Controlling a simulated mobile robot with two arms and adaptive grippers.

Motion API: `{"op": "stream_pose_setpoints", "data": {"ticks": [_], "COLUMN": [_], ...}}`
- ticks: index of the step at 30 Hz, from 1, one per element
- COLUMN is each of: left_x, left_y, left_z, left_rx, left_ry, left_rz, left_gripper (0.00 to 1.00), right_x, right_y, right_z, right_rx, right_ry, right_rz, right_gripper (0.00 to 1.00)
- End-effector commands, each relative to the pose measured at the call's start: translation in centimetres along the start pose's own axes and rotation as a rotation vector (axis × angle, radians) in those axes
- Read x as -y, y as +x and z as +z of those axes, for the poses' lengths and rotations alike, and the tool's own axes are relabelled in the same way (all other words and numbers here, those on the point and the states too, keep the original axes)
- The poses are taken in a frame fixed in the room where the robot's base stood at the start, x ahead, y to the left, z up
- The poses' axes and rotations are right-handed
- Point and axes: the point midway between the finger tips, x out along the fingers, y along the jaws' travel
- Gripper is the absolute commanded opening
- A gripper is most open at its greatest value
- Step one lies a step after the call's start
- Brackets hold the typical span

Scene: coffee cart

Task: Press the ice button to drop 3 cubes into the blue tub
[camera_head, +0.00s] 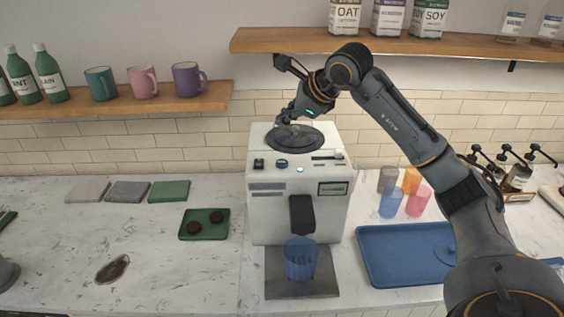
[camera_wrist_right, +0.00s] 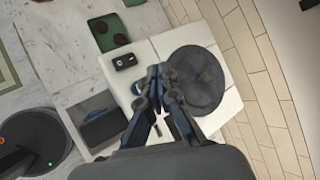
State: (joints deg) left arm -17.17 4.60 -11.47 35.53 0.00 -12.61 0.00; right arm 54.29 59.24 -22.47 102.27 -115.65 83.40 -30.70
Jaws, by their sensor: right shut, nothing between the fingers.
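The white ice machine (camera_head: 300,220) stands in the middle of the counter. Its top panel has a dark knob, a blue-black button (camera_head: 281,163) and a small lit button (camera_head: 300,169). I cannot tell by label which is the ice button. The blue tub (camera_head: 300,260) stands upright under the dark spout (camera_head: 301,213); I cannot make out any cubes in it. My right gripper (camera_head: 285,119) is shut and empty above the machine's round dark lid (camera_head: 297,138). In the right wrist view the closed fingers (camera_wrist_right: 161,72) hang over the machine's top beside the lid (camera_wrist_right: 195,80). My left gripper is not in view.
A blue tray (camera_head: 385,270) lies right of the machine, with several coloured cups (camera_head: 390,203) behind it. A green tray (camera_head: 190,232) with two dark round items lies to the left. A shelf (camera_head: 420,44) with cartons hangs above.

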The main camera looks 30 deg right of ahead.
Motion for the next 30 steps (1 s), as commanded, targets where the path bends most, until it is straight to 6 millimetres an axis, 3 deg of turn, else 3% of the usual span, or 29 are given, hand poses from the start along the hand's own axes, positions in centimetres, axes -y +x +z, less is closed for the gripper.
{"op": "stream_pose_setpoints", "data": {"ticks": [8, 22, 30], "left_x": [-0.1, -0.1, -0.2], "left_y": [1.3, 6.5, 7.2], "left_z": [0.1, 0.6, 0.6], "left_rx": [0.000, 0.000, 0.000], "left_ry": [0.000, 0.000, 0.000], "left_rz": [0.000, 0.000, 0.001], "left_gripper": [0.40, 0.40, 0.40], "right_x": [-0.9, -4.1, -4.5], "right_y": [1.1, 5.5, 6.2], "right_z": [-0.8, -4.0, -4.4], "right_rx": [0.002, 0.002, 0.002], "right_ry": [0.000, 0.000, 0.000], "right_rz": [0.002, 0.000, 0.001], "right_gripper": [0.00, 0.00, 0.00]}}
